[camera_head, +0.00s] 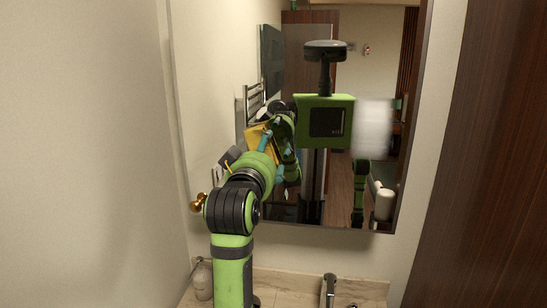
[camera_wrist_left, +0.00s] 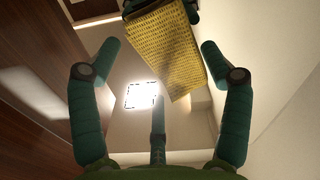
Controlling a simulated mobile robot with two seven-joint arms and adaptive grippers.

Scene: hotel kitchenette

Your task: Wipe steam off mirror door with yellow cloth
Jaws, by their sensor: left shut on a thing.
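The mirror door (camera_head: 345,70) fills the middle of the head view and reflects my body. A whitish, blurred patch of steam (camera_head: 374,128) lies on its right part. My left arm reaches up to the mirror's left part. My left gripper (camera_head: 269,137) is shut on the yellow cloth (camera_head: 259,141), partly hidden by the arm and confused with its reflection. The cloth also shows in the left wrist view (camera_wrist_left: 165,52), between and above the teal fingers. It is left of the steam patch; whether it touches the glass I cannot tell. My right gripper shows only as a reflection.
Below the mirror is a counter (camera_head: 290,281) with a dark tap (camera_head: 330,287) and a small jar (camera_head: 202,282) at the left. A brass knob (camera_head: 199,203) is on the left wall. A dark wooden panel (camera_head: 485,150) stands at the right.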

